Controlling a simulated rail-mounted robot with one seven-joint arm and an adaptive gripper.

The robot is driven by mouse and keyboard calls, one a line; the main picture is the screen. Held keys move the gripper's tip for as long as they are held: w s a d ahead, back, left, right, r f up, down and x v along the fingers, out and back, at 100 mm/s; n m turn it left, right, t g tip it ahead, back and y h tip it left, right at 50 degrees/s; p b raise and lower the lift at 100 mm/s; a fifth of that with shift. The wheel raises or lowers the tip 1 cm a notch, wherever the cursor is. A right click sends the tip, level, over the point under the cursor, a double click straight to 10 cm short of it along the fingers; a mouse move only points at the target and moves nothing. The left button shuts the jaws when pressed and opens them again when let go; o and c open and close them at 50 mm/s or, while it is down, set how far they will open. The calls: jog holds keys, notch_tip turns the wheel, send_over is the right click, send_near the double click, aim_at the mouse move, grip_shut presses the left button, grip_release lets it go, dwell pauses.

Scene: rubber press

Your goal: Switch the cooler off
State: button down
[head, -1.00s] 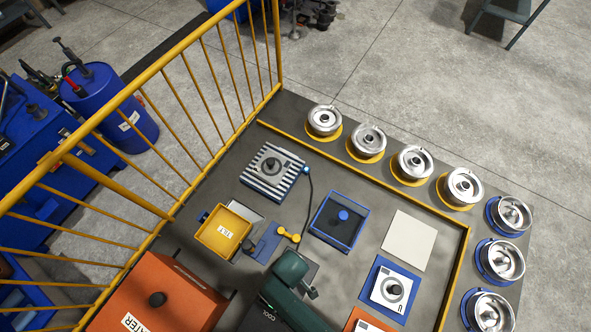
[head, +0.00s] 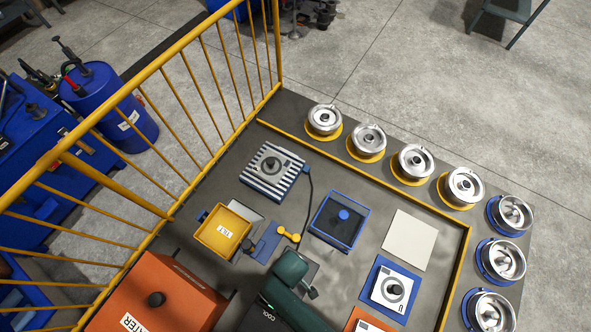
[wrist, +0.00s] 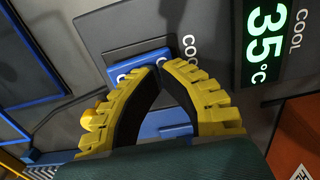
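The cooler is a dark box (head: 258,318) labelled COOL at the bottom of the head view, partly hidden by my green arm. In the wrist view, its grey front (wrist: 215,30) fills much of the picture, with a lit display (wrist: 265,45) reading 35 °C. A blue switch (wrist: 119,76) with white marks is on that front, beside the word COOL. My gripper (wrist: 161,67) has yellow fingers with black pads. Its tips are close together over the switch and hide part of it. I cannot tell whether they touch it. Nothing is held between the tips.
An orange heater box (head: 185,300) stands left of the cooler. A yellow tray (head: 222,234), a striped block (head: 270,172) and a blue-edged plate (head: 340,220) lie behind it. Several metal moulds (head: 413,163) line the far edge. A yellow railing (head: 150,95) runs along the left.

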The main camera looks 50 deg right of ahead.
jog(key=shift+r+p, duration=3.4)
jog(key=shift+r, duration=0.05)
jog(key=shift+f, duration=0.1)
